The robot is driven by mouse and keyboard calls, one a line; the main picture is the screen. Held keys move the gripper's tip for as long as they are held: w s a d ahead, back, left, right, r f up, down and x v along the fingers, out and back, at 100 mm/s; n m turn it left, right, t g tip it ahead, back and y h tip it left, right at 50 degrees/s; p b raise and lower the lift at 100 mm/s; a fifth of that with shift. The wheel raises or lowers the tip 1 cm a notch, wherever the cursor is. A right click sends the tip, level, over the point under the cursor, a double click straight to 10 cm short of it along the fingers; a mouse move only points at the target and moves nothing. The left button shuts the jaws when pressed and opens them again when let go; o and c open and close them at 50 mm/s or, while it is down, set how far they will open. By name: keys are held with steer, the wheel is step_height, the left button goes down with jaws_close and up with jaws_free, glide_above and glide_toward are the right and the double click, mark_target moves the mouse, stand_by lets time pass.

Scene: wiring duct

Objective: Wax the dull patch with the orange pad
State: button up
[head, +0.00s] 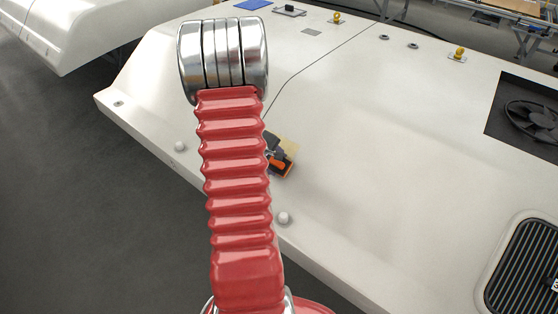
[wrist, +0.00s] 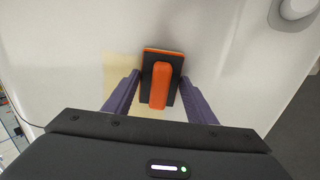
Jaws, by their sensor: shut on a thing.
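The orange pad (wrist: 161,84) is a dark block with an orange grip on top and an orange edge at its far side. My gripper (wrist: 160,77) is shut on it, with one purple finger on each side. In the head view the pad (head: 280,163) shows just right of my red arm, which hides most of the gripper. A dull yellowish patch (wrist: 120,70) on the white panel shows left of the pad and partly under it; it also shows in the head view (head: 289,146). The pad is at the panel surface; I cannot tell if it touches.
The large white panel (head: 380,120) is mostly clear. White round knobs (head: 283,218) stand along its near edge. A fan opening (head: 525,118) and a grille (head: 525,262) are at the right. A blue sheet (head: 253,4), a small grey square (head: 311,32) and yellow fittings (head: 459,54) lie farther back.

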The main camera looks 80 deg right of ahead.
steer(key=shift+w+d+f, duration=0.1)
steer(key=shift+w+d, duration=0.25)
steer(key=shift+w, duration=0.35)
steer(key=shift+w+d, duration=0.3)
steer(key=shift+w, duration=0.4)
steer(key=shift+w, duration=0.1)
steer(key=shift+w+d, duration=0.3)
steer(key=shift+w, duration=0.4)
steer(key=shift+w+d, duration=0.25)
steer(key=shift+w, duration=0.4)
steer(key=shift+w+d, duration=0.35)
steer(key=shift+w, duration=0.35)
steer(key=shift+w+d, duration=0.3)
steer(key=shift+w, duration=0.35)
